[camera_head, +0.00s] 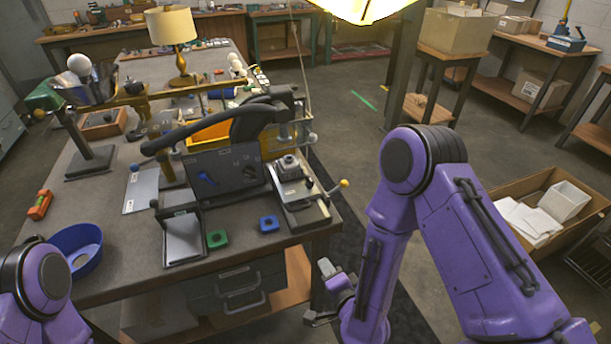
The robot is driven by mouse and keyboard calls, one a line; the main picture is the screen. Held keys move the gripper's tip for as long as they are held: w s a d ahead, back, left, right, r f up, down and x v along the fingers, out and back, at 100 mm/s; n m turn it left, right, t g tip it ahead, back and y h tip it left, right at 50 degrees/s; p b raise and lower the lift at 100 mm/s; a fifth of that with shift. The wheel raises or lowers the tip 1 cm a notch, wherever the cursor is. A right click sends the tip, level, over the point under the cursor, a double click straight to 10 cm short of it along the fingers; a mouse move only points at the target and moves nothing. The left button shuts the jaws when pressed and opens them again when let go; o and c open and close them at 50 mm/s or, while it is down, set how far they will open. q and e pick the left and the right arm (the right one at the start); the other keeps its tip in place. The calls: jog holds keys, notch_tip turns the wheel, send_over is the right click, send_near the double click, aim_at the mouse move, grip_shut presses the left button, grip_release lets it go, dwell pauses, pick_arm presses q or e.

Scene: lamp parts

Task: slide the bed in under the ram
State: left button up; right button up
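The bed (300,191) looks like the flat grey plate at the table's front right, with a small metal block (288,167) on it. A lever with a yellow knob (343,183) sticks out at its right side. The ram (284,132) seems to be the upright part of the dark press frame, just behind and above the block; the exact gap is hard to judge. My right gripper (324,294) is beyond the table's front right corner, below the tabletop and apart from the bed. It appears open and empty. My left gripper is out of view; only its arm shows.
A dark panel (225,172) stands left of the bed. A green block (217,239) and a blue block (268,223) lie on the table (120,240) in front. A blue bowl (80,247) is at the left edge. A cardboard box (550,205) stands right of my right arm.

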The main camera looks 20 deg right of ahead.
aim_at(299, 209)
jog(key=w+a+r+m+t+p, duration=0.2)
jog(key=w+r+m, duration=0.15)
jog(key=r, duration=0.65)
jog(key=shift+n+y, duration=0.3)
jog(key=shift+n, duration=0.05)
jog(key=p+x, duration=0.3)
jog(key=x, duration=0.7)
jog(key=shift+r, duration=0.15)
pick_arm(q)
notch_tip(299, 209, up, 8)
pick_arm(e)
jog(key=shift+w, duration=0.4)
grip_shut()
